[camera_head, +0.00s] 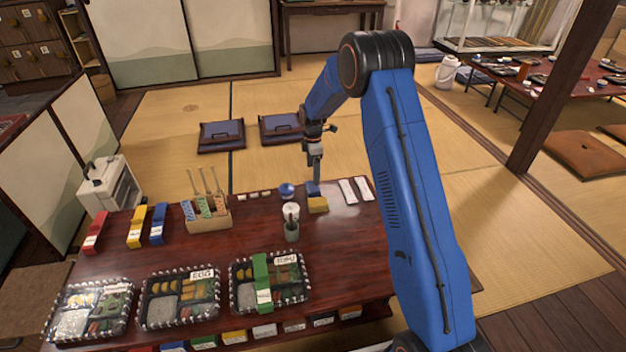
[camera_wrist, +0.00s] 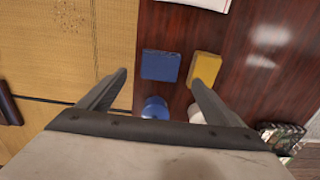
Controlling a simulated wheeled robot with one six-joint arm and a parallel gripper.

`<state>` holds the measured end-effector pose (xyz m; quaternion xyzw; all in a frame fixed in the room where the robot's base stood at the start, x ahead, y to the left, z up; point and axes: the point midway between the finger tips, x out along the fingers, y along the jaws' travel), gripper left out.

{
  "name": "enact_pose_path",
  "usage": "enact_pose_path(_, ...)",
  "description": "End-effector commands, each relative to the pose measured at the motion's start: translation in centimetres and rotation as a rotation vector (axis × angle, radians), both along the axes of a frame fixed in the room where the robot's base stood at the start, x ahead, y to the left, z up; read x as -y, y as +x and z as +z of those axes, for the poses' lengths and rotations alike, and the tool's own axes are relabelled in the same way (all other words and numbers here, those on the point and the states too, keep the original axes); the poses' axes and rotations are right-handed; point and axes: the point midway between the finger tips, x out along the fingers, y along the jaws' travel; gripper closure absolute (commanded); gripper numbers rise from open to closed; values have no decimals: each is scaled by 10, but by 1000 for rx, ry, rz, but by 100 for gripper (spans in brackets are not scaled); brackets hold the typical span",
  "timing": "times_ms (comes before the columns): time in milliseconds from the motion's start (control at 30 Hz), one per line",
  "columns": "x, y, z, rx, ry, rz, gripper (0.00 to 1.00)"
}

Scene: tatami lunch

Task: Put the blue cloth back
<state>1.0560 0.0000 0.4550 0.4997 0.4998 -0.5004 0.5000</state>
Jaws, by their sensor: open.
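A folded blue cloth (camera_head: 313,187) lies near the far edge of the dark red table, beside a yellow folded cloth (camera_head: 318,205). In the wrist view the blue cloth (camera_wrist: 161,65) is a flat square with the yellow cloth (camera_wrist: 205,68) just right of it. My gripper (camera_head: 316,181) points down directly over the blue cloth. In the wrist view its open fingers (camera_wrist: 158,77) sit on either side of the blue cloth's lower part, with nothing held. Whether the fingertips touch the cloth or table I cannot tell.
A round blue object (camera_head: 287,190) and a white-topped container (camera_head: 291,222) stand close by. White packets (camera_head: 348,191) lie to the right. A wooden holder (camera_head: 208,218) and red, yellow and blue strips (camera_head: 158,223) are left. Lunch boxes (camera_head: 180,298) line the near side.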

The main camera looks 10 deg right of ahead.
Motion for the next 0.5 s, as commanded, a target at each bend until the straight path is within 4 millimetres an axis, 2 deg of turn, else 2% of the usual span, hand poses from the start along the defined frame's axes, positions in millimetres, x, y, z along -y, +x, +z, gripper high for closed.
enact_pose_path(33,0,0,9,1,0,0,16)
enact_pose_path(200,0,0,30,1,0,0,16)
enact_pose_path(500,0,0,41,0,0,-2,16)
